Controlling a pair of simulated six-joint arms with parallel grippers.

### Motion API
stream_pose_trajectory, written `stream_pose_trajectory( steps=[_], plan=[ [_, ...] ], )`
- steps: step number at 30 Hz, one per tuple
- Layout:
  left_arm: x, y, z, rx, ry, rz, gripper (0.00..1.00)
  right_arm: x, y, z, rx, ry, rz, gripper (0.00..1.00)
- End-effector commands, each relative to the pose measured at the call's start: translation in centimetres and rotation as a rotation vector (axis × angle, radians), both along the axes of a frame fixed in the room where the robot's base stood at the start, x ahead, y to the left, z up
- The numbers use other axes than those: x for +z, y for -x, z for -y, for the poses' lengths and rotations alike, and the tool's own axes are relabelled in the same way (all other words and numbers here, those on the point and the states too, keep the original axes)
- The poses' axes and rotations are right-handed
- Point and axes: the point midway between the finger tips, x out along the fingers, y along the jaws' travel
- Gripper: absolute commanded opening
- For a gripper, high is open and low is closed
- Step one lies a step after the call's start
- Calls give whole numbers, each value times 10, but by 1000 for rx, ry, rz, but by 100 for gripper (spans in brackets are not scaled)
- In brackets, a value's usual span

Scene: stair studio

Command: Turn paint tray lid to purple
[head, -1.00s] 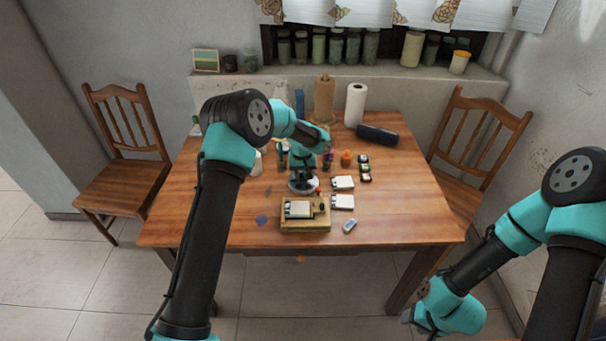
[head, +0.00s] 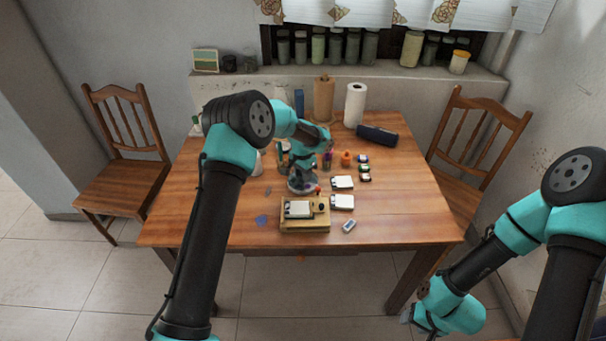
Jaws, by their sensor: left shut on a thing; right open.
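The round paint tray (head: 308,190) lies on the table just behind the wooden box, a greyish disc with a small red spot at its right edge. My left gripper (head: 301,181) points down over it and is shut on its lid. The gripper and wrist hide most of the lid, so I cannot tell which colour it is turned to. My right gripper (head: 410,316) is open and empty, low at the right, off the table.
A wooden box (head: 291,226) with a white block stands in front of the tray. White cases (head: 342,202), small jars (head: 364,168), an orange pot (head: 346,158), a paper towel roll (head: 355,105) and a dark blue case (head: 377,135) stand around.

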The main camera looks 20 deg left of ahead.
Motion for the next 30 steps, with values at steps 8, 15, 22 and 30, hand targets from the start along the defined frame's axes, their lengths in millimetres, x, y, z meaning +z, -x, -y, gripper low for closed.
stream_pose_trajectory(
  steps=[8,15,22,30],
  plan=[
    [0,0,0,-75,0,0,10,0,0,0,0,0,0,50],
    [0,0,0,-82,0,0,10,0,0,0,0,0,0,50],
    [0,0,0,-81,0,0,40,0,0,0,0,0,0,50],
    [0,0,0,-80,0,0,59,0,0,0,0,0,0,50]
  ],
)
